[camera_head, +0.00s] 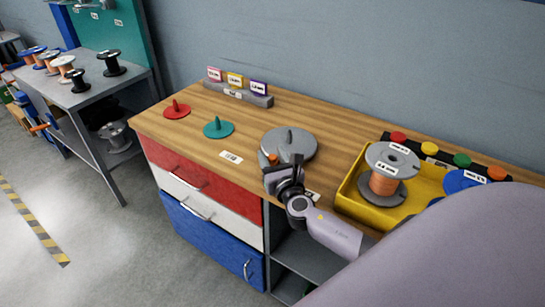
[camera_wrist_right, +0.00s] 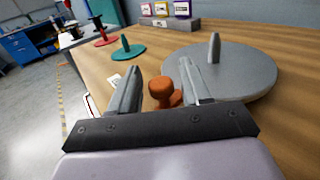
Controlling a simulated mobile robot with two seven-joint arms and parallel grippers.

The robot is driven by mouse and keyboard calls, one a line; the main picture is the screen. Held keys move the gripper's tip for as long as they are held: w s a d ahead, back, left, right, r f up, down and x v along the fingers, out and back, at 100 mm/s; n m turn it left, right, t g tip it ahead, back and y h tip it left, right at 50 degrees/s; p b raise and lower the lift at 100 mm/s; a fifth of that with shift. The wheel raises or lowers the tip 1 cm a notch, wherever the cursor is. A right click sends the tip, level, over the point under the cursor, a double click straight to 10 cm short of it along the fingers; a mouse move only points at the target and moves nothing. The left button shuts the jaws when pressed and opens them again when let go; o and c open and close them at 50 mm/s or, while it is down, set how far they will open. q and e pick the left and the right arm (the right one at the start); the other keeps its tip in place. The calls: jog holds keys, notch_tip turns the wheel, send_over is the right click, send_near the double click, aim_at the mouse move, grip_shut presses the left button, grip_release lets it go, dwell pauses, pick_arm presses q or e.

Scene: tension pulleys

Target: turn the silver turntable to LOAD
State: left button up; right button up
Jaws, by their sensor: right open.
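The silver turntable (camera_head: 289,144) is a round grey disc with an upright grey pin, lying on the wooden bench top. It also shows at the right of the right wrist view (camera_wrist_right: 225,72). An orange knob (camera_wrist_right: 162,92) sits at its near-left edge; its top also shows in the head view (camera_head: 273,158). My right gripper (camera_head: 280,168) is at that edge with its fingers apart. In the right wrist view the knob stands between the two fingers (camera_wrist_right: 160,88); I cannot tell whether either touches it. My left gripper is not in view.
A teal disc (camera_head: 218,128) and a red disc (camera_head: 177,110) with pins lie left of the turntable. A yellow tray (camera_head: 352,208) with a copper spool (camera_head: 384,187) stands close on the right. A rack of small cards (camera_head: 238,94) is at the back. Small label plates lie along the front edge.

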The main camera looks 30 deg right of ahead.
grip_shut()
